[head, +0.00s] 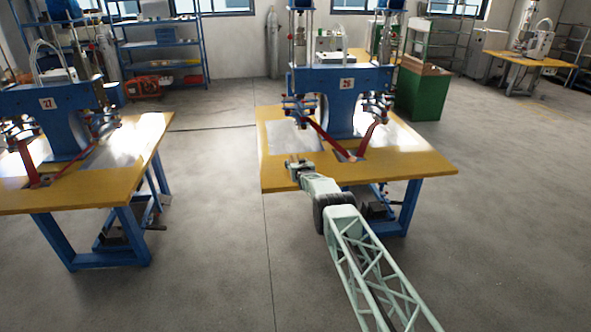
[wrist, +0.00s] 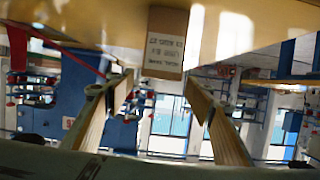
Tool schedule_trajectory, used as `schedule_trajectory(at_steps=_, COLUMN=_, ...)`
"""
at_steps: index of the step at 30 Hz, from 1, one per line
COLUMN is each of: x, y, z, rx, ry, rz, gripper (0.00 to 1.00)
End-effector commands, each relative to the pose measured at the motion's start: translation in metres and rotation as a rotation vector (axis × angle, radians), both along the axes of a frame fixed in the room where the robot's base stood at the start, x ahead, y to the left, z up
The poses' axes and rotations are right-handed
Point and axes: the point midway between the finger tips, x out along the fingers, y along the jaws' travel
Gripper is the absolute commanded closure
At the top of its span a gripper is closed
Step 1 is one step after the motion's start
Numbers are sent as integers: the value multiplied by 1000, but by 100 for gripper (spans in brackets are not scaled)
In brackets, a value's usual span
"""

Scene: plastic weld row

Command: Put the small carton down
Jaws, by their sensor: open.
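The small carton (wrist: 166,42) is a brown box with dark printed lines, at the top middle of the wrist view. That view looks upside down, and the carton appears against the yellow table top (wrist: 80,18). My gripper (wrist: 160,80) is open, its two fingers apart, one toward each side of the carton. A gap shows by the left finger; the right fingertip is close to the carton's edge, and I cannot tell if they touch. In the head view my gripper (head: 297,166) is over the near left part of the table (head: 275,178); the carton is not clear there.
Blue welding machine 26 (head: 342,95) with red arms stands on the same table, right of and behind my gripper. Machine 27 (head: 55,110) is on another table at left.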

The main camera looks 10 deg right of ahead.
Motion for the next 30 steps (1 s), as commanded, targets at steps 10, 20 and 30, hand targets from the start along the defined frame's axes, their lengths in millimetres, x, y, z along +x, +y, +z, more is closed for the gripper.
schedule_trajectory(at_steps=10, x=6, y=1, z=-4, rx=2, ry=0, rz=2, gripper=51)
schedule_trajectory(at_steps=20, x=11, y=1, z=-5, rx=1, ry=-1, rz=2, gripper=51)
schedule_trajectory(at_steps=30, x=16, y=1, z=-8, rx=2, ry=0, rz=2, gripper=51)
